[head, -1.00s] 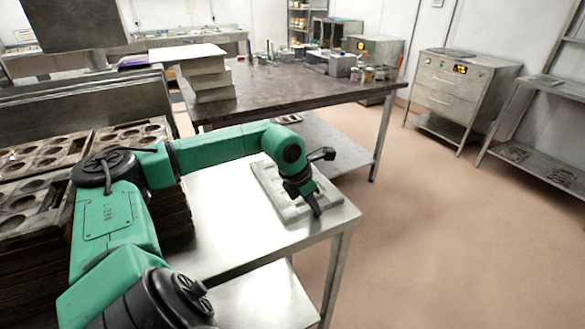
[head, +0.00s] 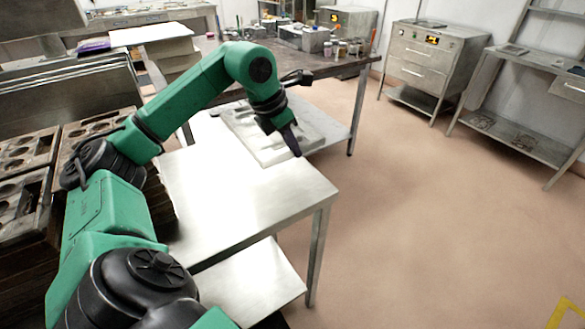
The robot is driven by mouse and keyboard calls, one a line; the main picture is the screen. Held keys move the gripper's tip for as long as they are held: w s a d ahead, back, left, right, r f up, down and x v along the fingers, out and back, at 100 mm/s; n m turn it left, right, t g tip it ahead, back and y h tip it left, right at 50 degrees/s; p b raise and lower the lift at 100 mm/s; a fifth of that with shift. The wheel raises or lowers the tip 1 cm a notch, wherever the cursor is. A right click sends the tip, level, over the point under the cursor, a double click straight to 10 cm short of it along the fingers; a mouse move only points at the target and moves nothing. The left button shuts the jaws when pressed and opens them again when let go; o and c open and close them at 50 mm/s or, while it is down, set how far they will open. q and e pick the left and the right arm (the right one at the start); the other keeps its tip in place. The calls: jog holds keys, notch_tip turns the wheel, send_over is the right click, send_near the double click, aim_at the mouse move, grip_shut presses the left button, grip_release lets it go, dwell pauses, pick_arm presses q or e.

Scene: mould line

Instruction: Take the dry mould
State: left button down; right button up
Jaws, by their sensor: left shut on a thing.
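The pale grey-white mould (head: 247,133), a flat slab with shallow recesses, is at the far side of the steel table (head: 235,205). It appears raised above the tabletop. My left gripper (head: 292,146) is shut on the mould at its right-hand side. The arm and wrist hide part of the mould, and the exact finger contact is hard to make out. My right gripper is not in view.
Stacks of brown moulds (head: 90,130) stand left of the steel table. A dark worktable (head: 330,66) with jars and boxes stands behind. A metal cabinet (head: 430,65) and a shelf unit (head: 500,125) line the right. The floor (head: 420,220) between is clear.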

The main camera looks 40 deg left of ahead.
pick_arm(q)
notch_tip(320, 180, up, 8)
jog(key=shift+r+p, duration=0.1)
jog(key=shift+p, duration=1)
notch_tip(320, 180, up, 3)
jog(key=p, duration=0.4)
jog(key=shift+r, duration=0.2)
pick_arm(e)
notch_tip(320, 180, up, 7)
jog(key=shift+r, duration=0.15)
